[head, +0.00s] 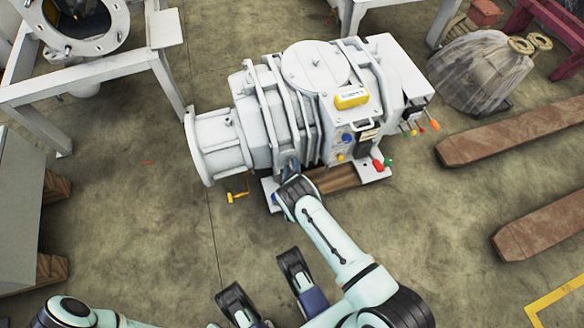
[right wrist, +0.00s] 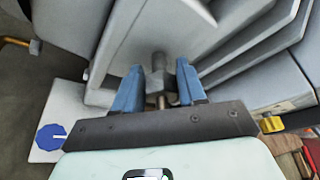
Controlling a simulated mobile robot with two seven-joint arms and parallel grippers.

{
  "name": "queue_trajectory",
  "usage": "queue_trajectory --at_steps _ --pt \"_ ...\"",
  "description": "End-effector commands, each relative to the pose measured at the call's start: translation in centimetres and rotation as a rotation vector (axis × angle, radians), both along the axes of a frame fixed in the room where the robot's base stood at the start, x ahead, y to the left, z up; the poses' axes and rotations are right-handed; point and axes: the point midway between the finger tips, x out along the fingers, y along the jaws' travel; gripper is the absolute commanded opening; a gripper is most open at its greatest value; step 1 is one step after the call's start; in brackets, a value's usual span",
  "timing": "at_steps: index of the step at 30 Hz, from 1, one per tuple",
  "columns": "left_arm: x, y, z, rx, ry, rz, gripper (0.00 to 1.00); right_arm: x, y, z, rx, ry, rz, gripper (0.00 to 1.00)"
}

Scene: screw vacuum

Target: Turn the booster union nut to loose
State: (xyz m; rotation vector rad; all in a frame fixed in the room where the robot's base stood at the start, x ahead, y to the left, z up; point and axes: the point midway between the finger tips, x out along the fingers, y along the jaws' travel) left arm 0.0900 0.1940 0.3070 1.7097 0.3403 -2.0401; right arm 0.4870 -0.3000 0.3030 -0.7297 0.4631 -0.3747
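In the right wrist view, a small grey fitting that looks like the booster union nut (right wrist: 158,80) sits on a thin stem against the grey pump housing. My right gripper (right wrist: 158,85) is around it, one blue finger on each side. The fingers are apart, with a narrow gap visible beside the nut. In the head view, my right gripper (head: 290,170) reaches the front lower side of the grey vacuum pump (head: 262,118), near its round flange end. The nut is hidden there by my wrist.
A blue octagonal knob with a white mark (right wrist: 51,137) lies left of the gripper. Ribs of the housing (right wrist: 245,65) stand close on the right. A yellow handle (head: 237,197) is below the flange. A white metal frame (head: 90,72) stands at left.

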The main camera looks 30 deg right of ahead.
Motion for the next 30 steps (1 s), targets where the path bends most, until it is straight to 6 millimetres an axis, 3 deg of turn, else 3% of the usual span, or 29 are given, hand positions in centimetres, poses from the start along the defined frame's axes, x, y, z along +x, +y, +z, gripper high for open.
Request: queue_trajectory --at_steps 14,30 --pt "0.27 -0.05 0.1 0.0 -0.009 -0.001 0.43 -0.06 -0.07 -0.03 -0.065 0.014 -0.004 0.1" --pt "0.3 -0.04 0.07 0.0 -0.01 -0.002 0.43 -0.12 0.01 -0.31 -0.503 0.12 -0.005 0.1"
